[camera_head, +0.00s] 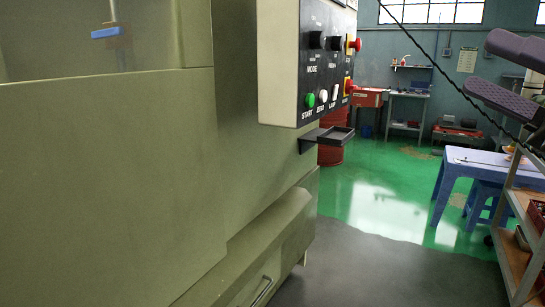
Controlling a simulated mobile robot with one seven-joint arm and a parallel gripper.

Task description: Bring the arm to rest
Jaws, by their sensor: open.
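My gripper (479,63) reaches in from the right edge at the upper right. Its two dark purple fingers lie one above the other with a clear gap between them. Nothing shows between the fingers, so it is open and empty. The lower finger's dotted inner pad faces up. The rest of my arm is outside the picture.
A large olive machine (110,190) fills the left, with a control panel (325,65) and a small black tray (327,138). A shelved cart (518,245) stands at the right, near a blue table (485,163). A black cable (436,66) crosses the upper right. The floor between is clear.

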